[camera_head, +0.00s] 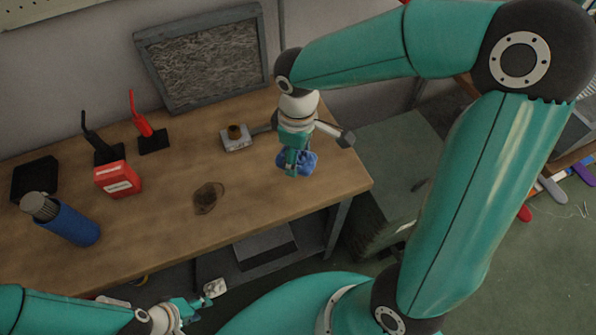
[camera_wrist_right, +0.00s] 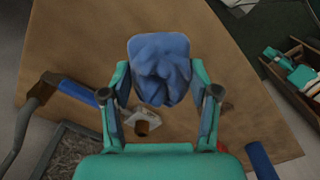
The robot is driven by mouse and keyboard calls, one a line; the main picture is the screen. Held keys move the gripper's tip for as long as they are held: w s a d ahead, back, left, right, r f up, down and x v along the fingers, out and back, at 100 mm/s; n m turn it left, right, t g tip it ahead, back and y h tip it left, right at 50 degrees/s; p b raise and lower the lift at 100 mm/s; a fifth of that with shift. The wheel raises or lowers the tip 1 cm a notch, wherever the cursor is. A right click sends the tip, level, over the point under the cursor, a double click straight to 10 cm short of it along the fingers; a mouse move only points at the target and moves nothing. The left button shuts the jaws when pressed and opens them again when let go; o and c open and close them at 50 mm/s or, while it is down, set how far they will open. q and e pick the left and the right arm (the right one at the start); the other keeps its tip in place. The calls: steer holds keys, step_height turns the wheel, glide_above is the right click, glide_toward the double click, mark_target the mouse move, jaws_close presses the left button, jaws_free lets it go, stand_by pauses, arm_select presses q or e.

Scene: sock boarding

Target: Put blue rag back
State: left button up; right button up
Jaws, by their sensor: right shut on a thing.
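The blue rag (camera_head: 308,160) is crumpled and shows near the right end of the wooden workbench (camera_head: 262,196). My right gripper (camera_head: 296,165) reaches down from above and is shut on it. In the right wrist view the bunched rag (camera_wrist_right: 160,68) sits between the two fingers of my right gripper (camera_wrist_right: 160,88). I cannot tell whether the rag touches the bench top. My left gripper (camera_head: 205,298) is low in the head view, in front of the bench edge and far from the rag. Whether its fingers are open or shut is unclear.
A small metal block with a brown piece (camera_head: 236,137) stands left of the rag. A dark round patch (camera_head: 208,197) lies mid-bench. A blue bottle (camera_head: 72,222), red box (camera_head: 117,179) and red-nozzled item (camera_head: 145,127) stand left. A grey framed panel (camera_head: 205,60) leans behind.

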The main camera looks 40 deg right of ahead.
mark_target(298, 180)
step_height(298, 180, down, 7)
steer(key=shift+f+b, duration=0.2)
steer(key=shift+b, duration=0.1)
steer(key=o, duration=1)
steer(key=shift+r, duration=0.1)
step_height(298, 180, up, 12)
steer(key=shift+p, duration=0.55)
steer(key=shift+s, duration=0.15)
